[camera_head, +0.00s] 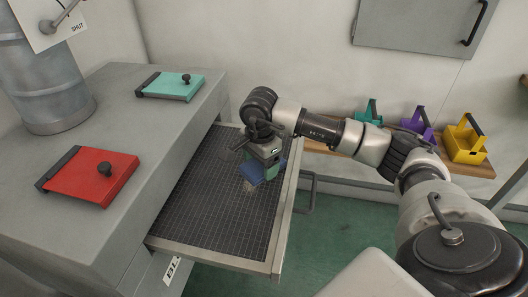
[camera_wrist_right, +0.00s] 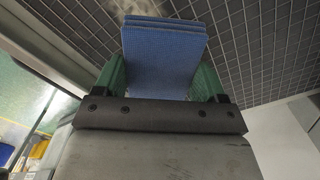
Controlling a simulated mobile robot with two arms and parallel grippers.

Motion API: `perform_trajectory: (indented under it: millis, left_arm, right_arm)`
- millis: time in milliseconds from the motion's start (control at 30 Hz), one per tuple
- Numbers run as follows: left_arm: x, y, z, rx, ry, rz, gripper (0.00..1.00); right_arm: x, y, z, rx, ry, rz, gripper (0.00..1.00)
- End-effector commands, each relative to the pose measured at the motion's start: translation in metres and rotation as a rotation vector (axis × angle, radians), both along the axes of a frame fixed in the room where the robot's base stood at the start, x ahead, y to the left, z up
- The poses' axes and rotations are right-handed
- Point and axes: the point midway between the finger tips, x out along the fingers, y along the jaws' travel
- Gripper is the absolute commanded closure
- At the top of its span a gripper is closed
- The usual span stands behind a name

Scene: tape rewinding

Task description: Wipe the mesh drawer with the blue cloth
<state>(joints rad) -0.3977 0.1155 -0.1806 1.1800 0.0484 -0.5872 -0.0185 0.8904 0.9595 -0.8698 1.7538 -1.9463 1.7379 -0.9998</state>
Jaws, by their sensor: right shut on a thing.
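The mesh drawer (camera_head: 205,217) is pulled out of the grey cabinet, its dark grid floor bare apart from a pale smudge (camera_head: 249,188) near the cloth. My right gripper (camera_head: 262,172) is over the drawer, shut on the folded blue cloth (camera_head: 250,173). In the right wrist view the blue cloth (camera_wrist_right: 163,55) sits between the two green fingers, with the mesh (camera_wrist_right: 255,45) close beyond it. A pale patch also shows beside the cloth in that view. I cannot tell whether the cloth touches the mesh. My left gripper is not in view.
On the cabinet top (camera_head: 130,122) lie a red lidded box (camera_head: 88,176) and a teal one (camera_head: 170,86), by a metal cylinder (camera_head: 45,85). Teal, purple and yellow (camera_head: 464,141) caddies stand on a wooden shelf at the right. The drawer's handle (camera_head: 308,192) sticks out over green floor.

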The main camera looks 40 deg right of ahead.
Motion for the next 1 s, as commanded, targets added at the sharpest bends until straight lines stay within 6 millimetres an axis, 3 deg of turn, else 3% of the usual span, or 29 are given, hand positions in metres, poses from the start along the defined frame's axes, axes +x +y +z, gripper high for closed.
perform_trajectory:
  millis: [633,1000]
  left_arm:
    - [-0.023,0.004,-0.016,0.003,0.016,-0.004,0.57]
    - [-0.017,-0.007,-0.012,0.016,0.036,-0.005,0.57]
  right_arm:
    - [-0.027,0.031,0.002,0.001,0.000,0.001,0.48]
    - [-0.040,0.046,0.002,0.001,-0.001,0.002,0.48]
